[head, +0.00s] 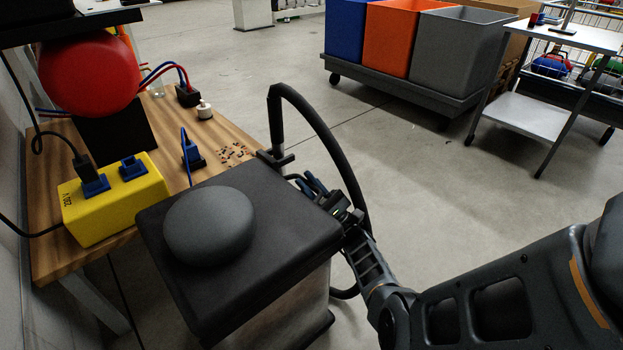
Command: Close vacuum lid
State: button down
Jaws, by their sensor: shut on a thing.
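The vacuum (285,305) stands in front of the wooden table, a boxy body with a metallic side. Its black lid (290,225) with a rounded grey dome (208,225) lies over the top and looks about level. I cannot tell whether it is fully seated. My gripper (335,205) is at the lid's right edge, shut on the lid there. The fingertips are partly hidden against the dark edge. A black hose (330,140) loops up behind the gripper and down its right side.
The wooden table (225,133) at left holds a yellow power box (115,200), a red ball-like object (88,75), plugs and small scattered bits. A cart with blue, orange (400,40) and grey bins and a metal trolley (545,92) stand behind. The floor between is clear.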

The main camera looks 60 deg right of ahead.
jog(key=shift+f, duration=0.5)
jog(key=c, duration=1.4)
grip_release()
jog(key=shift+f, duration=0.1)
jog(key=shift+o, duration=1.3)
jog(key=shift+r, duration=0.2)
jog(key=b+v, duration=0.1)
jog(key=v, duration=0.7)
jog(key=shift+r, duration=0.1)
